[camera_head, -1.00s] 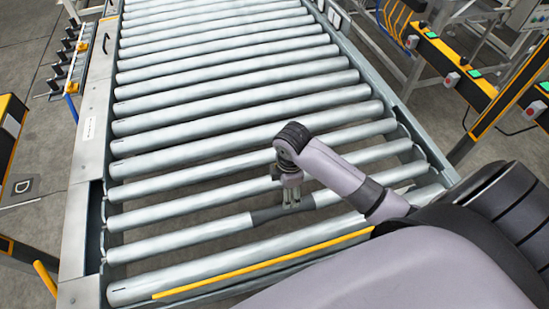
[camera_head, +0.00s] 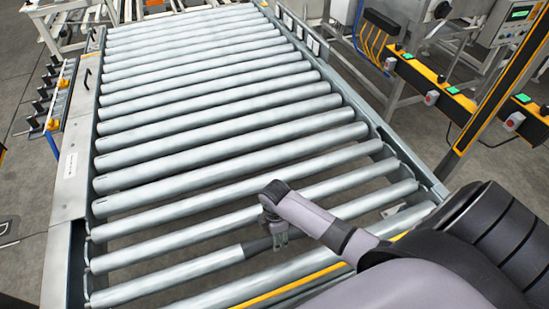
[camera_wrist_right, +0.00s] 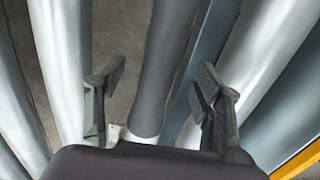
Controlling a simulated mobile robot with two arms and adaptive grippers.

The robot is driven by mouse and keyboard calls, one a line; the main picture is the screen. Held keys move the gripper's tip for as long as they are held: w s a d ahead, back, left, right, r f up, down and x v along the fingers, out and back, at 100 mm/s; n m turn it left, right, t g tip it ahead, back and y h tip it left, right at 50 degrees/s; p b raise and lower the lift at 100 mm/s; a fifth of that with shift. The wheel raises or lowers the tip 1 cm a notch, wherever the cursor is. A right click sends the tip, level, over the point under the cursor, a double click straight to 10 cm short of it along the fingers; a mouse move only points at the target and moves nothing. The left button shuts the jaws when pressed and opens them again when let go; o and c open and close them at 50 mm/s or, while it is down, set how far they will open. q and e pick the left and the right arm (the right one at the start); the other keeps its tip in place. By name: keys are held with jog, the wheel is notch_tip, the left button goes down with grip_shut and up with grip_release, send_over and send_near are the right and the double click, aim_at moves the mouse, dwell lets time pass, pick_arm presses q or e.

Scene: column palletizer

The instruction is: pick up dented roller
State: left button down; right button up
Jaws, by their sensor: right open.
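The roller with a dark grey middle section (camera_head: 257,247) lies across the conveyor near its front end, with light metal on either side of the dark part. I take it for the dented roller; no dent shows clearly. My right gripper (camera_head: 280,238) is over the dark section, pointing down. In the right wrist view, its two fingers (camera_wrist_right: 158,95) are apart, one on each side of the dark section (camera_wrist_right: 168,60), which lies between them. I cannot tell whether they touch it. My left gripper is not in view.
Neighbouring light rollers (camera_head: 230,221) lie parallel on both sides with narrow gaps. A yellow bar (camera_head: 290,286) runs along the near side. The metal side frame (camera_head: 62,205) bounds the left. Yellow-and-black posts and a control rail (camera_head: 440,80) stand at the right.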

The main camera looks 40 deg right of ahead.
notch_tip(320, 180, down, 4)
jog(key=shift+a+r, duration=0.1)
jog(key=shift+a, duration=0.05)
jog(key=shift+c, duration=0.4)
grip_shut()
dwell(0.4)
